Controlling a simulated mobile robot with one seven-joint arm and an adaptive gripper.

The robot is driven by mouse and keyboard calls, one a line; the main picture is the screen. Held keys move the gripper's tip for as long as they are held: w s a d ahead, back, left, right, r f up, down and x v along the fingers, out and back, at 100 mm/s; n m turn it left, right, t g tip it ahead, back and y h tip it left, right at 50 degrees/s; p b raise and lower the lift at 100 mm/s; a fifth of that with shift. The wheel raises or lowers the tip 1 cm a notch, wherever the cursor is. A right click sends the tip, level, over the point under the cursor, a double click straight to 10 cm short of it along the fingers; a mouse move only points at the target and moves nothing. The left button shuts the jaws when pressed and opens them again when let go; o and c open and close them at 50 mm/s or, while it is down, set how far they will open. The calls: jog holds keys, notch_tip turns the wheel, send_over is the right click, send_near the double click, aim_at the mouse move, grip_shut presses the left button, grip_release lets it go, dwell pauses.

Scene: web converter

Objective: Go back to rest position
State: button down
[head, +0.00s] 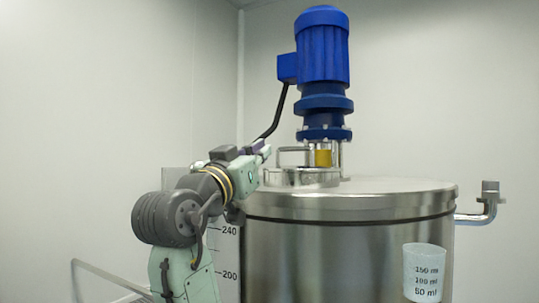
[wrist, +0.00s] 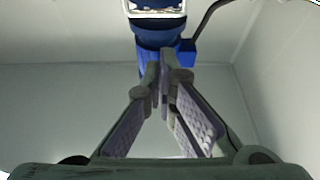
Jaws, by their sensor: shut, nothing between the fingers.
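My gripper (wrist: 160,85) is shut and empty, its two fingers meeting at the tips in the wrist view. In the head view my gripper (head: 264,150) is small, at the end of my raised arm, near the left side of the tank's lid. It points toward the hatch (head: 300,177) on top of the tank. Whether it touches anything there cannot be told.
A large steel tank (head: 340,250) fills the lower right. A blue motor (head: 323,60) stands above its lid and also shows in the wrist view (wrist: 160,35). A pipe (head: 488,203) sticks out at right. A clear measuring cup (head: 424,272) is in front of the tank. Pale walls surround it.

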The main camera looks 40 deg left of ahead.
jog(key=shift+v, duration=1.15)
jog(key=shift+s+r, duration=0.1)
